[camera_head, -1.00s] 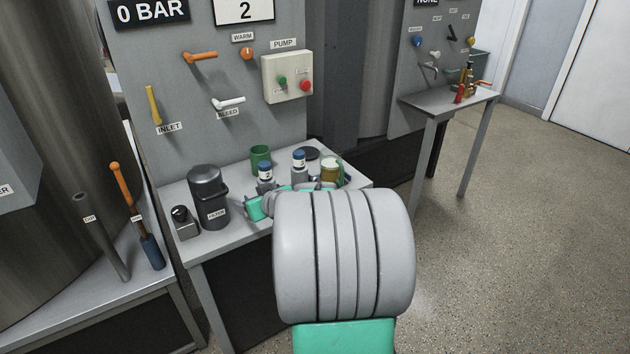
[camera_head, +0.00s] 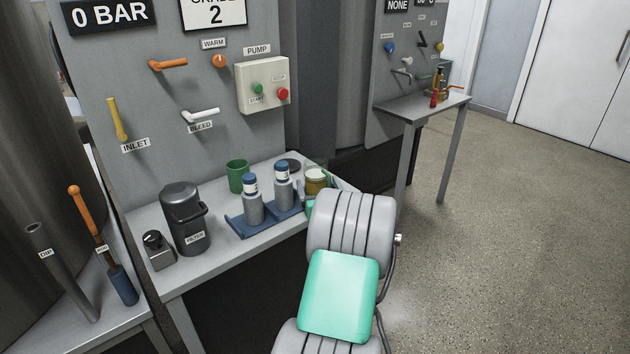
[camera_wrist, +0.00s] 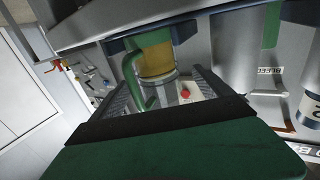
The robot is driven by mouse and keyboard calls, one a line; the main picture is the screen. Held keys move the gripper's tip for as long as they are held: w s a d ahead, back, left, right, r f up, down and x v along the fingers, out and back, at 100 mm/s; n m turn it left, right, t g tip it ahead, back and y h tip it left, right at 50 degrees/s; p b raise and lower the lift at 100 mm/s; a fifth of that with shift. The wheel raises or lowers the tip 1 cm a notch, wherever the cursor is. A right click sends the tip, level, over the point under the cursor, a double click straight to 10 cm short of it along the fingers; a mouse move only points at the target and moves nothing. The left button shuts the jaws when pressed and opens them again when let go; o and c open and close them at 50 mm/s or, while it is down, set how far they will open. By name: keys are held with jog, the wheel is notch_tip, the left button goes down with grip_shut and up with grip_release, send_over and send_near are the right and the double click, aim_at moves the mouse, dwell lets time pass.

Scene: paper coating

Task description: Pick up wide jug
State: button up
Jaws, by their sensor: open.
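The wide jug, a clear vessel with amber content and a green handle, stands at the right end of the bench in the head view (camera_head: 317,181). My arm hides its lower part there. In the wrist view the jug (camera_wrist: 156,62) appears ahead, between and beyond the fingers, its green handle on the left side. My gripper (camera_wrist: 161,80) is open, with nothing seen clamped in it. The wrist view does not clearly show whether a finger touches the jug. In the head view my gripper is mostly hidden behind my arm.
A panel with handles rises behind. The floor at right is clear.

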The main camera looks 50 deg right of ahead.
aim_at(318, 181)
jog(key=x, duration=0.5)
jog(key=shift+s+d, duration=0.15)
jog(key=shift+d, duration=0.05)
jog(key=c, duration=1.7)
